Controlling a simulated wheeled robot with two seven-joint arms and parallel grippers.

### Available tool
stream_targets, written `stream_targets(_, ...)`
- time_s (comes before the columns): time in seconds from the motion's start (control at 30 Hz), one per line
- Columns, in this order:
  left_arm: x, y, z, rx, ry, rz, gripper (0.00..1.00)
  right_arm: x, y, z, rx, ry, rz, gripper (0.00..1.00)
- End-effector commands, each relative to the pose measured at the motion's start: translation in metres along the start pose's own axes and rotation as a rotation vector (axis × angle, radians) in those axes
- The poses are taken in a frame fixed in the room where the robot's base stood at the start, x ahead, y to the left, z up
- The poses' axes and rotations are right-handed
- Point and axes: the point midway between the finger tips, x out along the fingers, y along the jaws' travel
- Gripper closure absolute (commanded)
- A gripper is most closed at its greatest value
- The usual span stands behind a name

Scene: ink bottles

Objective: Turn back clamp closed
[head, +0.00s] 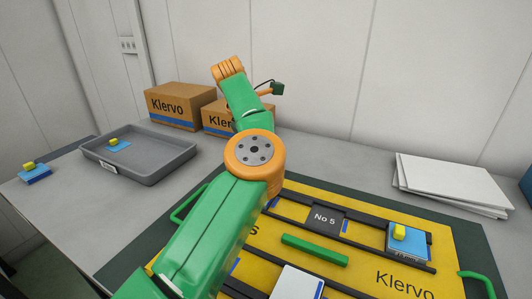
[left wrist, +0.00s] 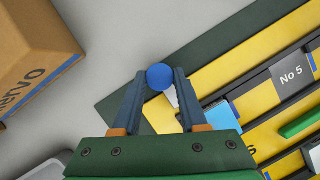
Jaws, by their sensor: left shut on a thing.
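In the left wrist view my left gripper (left wrist: 160,86) is shut on a round blue knob (left wrist: 159,76), which sits between the fingertips over the dark green edge of the yellow board. A small white part (left wrist: 172,97) shows just below the knob, between the fingers. I cannot tell the clamp's angle, as the fingers cover most of what is under the knob. In the head view my green and orange arm hides the left gripper and the knob. My right gripper is in neither view.
The yellow board (head: 375,281) carries black rails, a No 5 plate (head: 324,219), a green bar (head: 315,249) and a blue block with a yellow top (head: 408,241). A grey tray (head: 165,168), cardboard boxes (head: 180,106) and white sheets (head: 452,183) stand around it.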

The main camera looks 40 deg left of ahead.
Motion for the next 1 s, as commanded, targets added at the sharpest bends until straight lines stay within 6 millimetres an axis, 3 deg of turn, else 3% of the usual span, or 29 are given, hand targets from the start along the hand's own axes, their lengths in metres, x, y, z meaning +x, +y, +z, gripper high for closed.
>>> stream_targets(0.37,0.000,0.000,0.000,0.004,-0.001,0.000,1.00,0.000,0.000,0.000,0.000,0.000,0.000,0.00)
stream_targets(0.4,0.000,0.000,0.000,0.004,-0.001,0.000,0.50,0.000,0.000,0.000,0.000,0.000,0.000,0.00)
stream_targets(0.5,0.000,0.000,0.000,0.004,0.000,0.000,0.28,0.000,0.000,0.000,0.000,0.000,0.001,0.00)
stream_targets(0.8,-0.004,0.000,0.001,0.003,-0.001,0.000,0.28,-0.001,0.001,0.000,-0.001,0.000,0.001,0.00)
stream_targets(1.0,-0.046,0.000,0.002,0.004,-0.004,0.000,0.28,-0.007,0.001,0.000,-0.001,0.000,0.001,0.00)
